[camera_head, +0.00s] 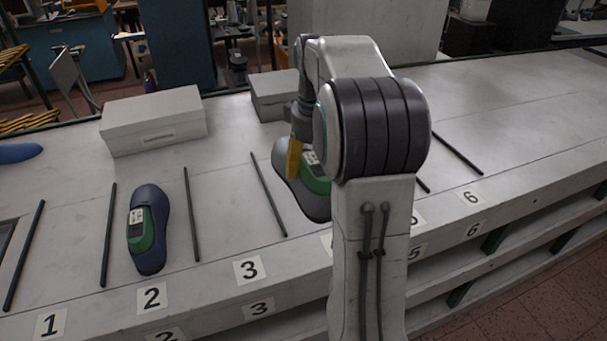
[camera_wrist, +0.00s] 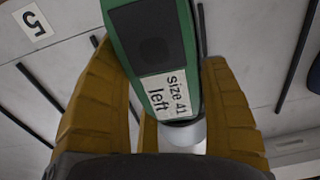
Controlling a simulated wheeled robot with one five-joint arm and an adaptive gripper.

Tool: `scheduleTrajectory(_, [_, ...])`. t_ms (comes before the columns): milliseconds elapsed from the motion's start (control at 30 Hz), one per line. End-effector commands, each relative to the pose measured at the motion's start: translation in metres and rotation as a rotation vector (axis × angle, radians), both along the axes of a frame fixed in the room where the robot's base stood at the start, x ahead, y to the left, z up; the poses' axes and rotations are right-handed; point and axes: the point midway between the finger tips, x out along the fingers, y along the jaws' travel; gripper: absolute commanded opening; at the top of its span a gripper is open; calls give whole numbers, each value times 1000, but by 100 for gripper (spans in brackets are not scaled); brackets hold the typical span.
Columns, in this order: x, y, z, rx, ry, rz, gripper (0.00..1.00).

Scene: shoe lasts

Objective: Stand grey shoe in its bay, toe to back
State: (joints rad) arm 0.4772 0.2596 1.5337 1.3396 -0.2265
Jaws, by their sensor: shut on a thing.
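The grey shoe (camera_head: 284,158) has a green top with a white label. It is in my gripper (camera_head: 295,158), whose yellow fingers close on its green part from both sides. In the wrist view the shoe (camera_wrist: 186,134) runs lengthwise between the fingers (camera_wrist: 165,115), and its label reads "size 41 left". In the head view it is over the bench stretch right of the rod (camera_head: 268,194) beside number 3. My arm hides its right side and the number there. I cannot tell whether it touches the bench, or which end is the toe.
A blue shoe (camera_head: 149,228) stands in bay 2, and part of another blue one (camera_head: 18,153) shows at the far left. Dark rods divide the bays on the bench (camera_head: 500,110). A grey box (camera_head: 153,120) and a smaller one (camera_head: 274,95) stand at the back. Bay 3 looks empty.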

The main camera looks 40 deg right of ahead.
Motion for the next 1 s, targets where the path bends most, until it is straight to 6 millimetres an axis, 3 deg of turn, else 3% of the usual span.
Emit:
scheduleTrajectory(200, [37,-11,-17,0,1,1,34])
scheduleTrajectory(500, [76,-24,-41,-1,-3,0,34])
scheduleTrajectory(1000, [91,-28,-58,0,-2,-1,34])
